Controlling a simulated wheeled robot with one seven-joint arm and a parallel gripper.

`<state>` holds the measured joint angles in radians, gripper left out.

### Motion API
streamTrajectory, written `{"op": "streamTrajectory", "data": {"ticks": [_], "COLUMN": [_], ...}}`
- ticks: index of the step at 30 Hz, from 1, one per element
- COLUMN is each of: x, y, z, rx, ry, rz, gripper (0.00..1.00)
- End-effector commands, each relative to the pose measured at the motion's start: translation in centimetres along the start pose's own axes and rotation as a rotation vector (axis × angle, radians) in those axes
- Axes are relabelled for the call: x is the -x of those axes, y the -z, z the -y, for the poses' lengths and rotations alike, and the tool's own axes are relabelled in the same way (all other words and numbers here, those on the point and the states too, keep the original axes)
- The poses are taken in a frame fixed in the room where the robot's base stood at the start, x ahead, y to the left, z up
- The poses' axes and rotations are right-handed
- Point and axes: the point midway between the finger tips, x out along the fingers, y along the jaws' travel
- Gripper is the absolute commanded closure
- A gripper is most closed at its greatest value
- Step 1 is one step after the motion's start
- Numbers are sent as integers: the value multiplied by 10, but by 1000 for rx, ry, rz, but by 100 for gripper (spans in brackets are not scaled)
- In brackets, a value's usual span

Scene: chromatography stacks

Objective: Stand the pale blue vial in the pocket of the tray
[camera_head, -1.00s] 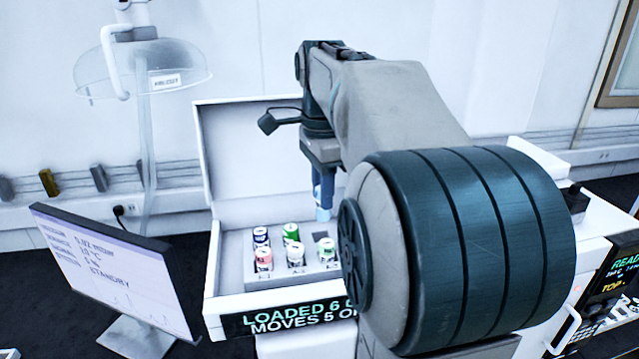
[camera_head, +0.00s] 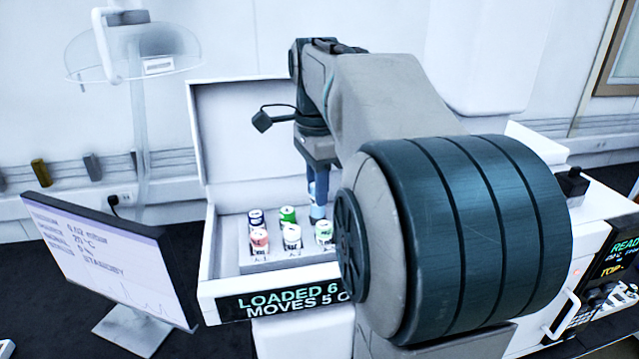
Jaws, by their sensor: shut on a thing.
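My gripper (camera_head: 318,190) points down over the right back part of the tray (camera_head: 292,263) and is shut on the pale blue vial (camera_head: 317,211). The vial hangs upright below the fingers; its upper part is hidden by them. Its lower end lines up with the tray's back right corner, behind a green-and-white vial (camera_head: 324,232). The pocket there is covered from view. I cannot tell whether the vial's bottom is inside the pocket or just above it.
Several other capped vials stand in the tray, including a green-capped one (camera_head: 288,215) close left. The tray sits in a white case with its lid (camera_head: 240,130) raised behind. A monitor (camera_head: 95,262) stands at left. My arm hides the case's right side.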

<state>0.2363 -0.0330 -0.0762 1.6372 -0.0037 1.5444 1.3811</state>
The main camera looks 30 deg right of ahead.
Motion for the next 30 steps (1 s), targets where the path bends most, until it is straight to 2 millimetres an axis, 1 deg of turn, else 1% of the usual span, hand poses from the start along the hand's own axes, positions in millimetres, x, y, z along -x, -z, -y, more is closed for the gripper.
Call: {"op": "streamTrajectory", "data": {"ticks": [17,30], "x": [-1,-16], "y": [0,0], "z": [0,0], "rx": [1,0], "ry": [0,-1], "rz": [0,0], "gripper": [98,98]}}
